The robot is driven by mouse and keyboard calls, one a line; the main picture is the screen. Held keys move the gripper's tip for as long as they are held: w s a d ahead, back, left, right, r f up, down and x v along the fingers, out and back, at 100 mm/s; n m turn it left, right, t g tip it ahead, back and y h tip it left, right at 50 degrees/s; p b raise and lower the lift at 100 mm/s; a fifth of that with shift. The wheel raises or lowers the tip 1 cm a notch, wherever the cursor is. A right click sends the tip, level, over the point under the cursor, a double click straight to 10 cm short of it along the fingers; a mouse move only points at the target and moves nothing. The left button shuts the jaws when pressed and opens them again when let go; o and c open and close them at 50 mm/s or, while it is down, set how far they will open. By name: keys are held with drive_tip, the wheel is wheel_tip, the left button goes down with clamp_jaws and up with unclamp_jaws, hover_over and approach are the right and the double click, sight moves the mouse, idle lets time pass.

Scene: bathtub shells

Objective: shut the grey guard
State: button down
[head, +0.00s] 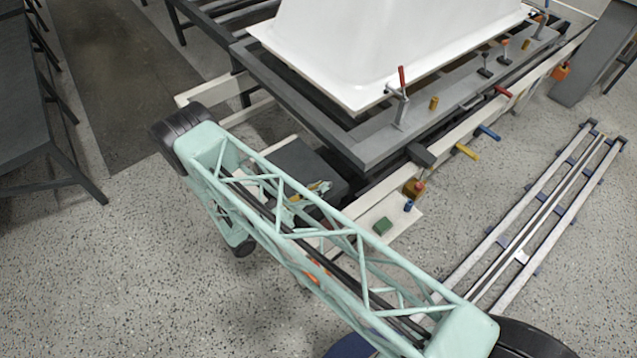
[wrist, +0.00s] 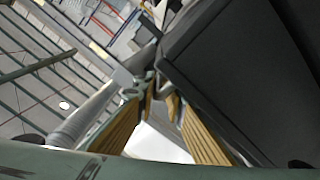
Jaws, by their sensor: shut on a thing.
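The grey guard (head: 302,162) is a dark grey, flat-faced panel beside the white rail, left of the tub frame in the head view. Its lower part is hidden behind my teal arm. In the wrist view the guard (wrist: 240,75) fills the upper right as a large dark slab. My gripper (wrist: 162,103) has ribbed yellow finger pads and is shut at the guard's near edge. The gripped part is small and mostly hidden between the fingertips. In the head view my gripper (head: 312,190) shows only in part through the arm's lattice.
A white tub shell (head: 350,45) rests on a grey frame (head: 385,148) with upright clamps. A white ledge (head: 385,215) holds a green block (head: 382,226) and an orange-brown box with a red button (head: 413,187). A floor rail (head: 535,225) lies right. Dark benches (head: 40,110) stand left.

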drive_tip(key=shift+s+d+f, duration=0.45)
drive_tip(key=shift+d+f, duration=0.05)
drive_tip(key=shift+f, duration=0.1)
drive_tip(key=c, duration=2.8)
unclamp_jaws()
drive_tip(key=shift+a, duration=0.15)
drive_tip(key=v, duration=0.9)
drive_tip(key=shift+s+a+r, duration=0.1)
drive_tip(key=shift+s+a, duration=0.05)
drive_tip(key=shift+a, duration=0.25)
drive_tip(key=shift+v, duration=1.1)
drive_tip(key=shift+r, duration=0.35)
